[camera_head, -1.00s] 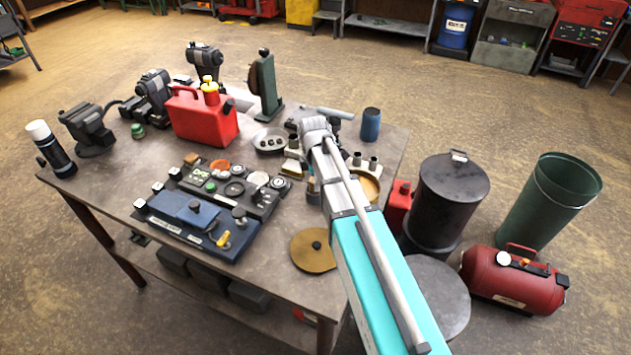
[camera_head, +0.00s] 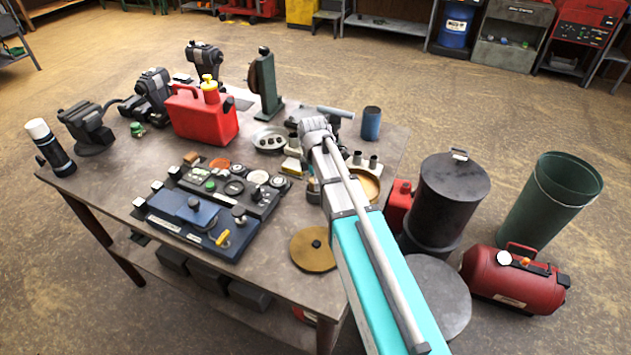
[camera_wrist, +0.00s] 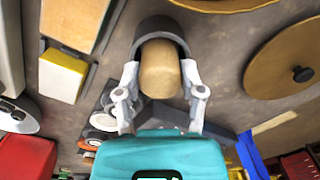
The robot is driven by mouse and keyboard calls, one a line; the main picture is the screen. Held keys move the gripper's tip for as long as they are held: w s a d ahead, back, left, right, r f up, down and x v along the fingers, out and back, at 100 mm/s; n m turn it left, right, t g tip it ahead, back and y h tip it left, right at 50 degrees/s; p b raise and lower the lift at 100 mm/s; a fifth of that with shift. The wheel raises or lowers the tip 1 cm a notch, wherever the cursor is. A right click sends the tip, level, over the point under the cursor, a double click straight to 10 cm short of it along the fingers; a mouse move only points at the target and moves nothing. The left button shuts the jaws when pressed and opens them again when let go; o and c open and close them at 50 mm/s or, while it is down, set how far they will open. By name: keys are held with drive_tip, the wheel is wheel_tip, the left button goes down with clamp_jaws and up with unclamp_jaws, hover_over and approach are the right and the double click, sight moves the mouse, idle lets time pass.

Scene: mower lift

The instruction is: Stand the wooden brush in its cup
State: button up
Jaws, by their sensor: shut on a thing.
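In the wrist view, the wooden brush (camera_wrist: 160,72) shows as a rounded tan end between my fingers. My gripper (camera_wrist: 161,80) is shut on it. The dark round cup (camera_wrist: 150,27) shows as a rim around the far part of the brush, which appears to be inside the opening. The bristles and the cup's base are hidden, so I cannot tell how deep the brush sits. In the head view, my arm covers most of the gripper, the brush and the cup near the table's right side.
A brass disc (camera_head: 313,249) lies at the table's front right. A yellow-and-white block (camera_wrist: 62,76) is left of the cup in the wrist view. A blue case (camera_head: 202,223), red fuel can (camera_head: 201,120) and blue cylinder (camera_head: 371,124) stand on the table (camera_head: 262,268).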

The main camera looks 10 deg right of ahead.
drive_tip(key=shift+f+b, duration=0.3)
drive_tip(key=o, duration=0.7)
drive_tip(key=shift+o, duration=0.2)
drive_tip(key=shift+w+a+r+p, duration=0.1)
drive_tip(key=shift+r+p, duration=5.45)
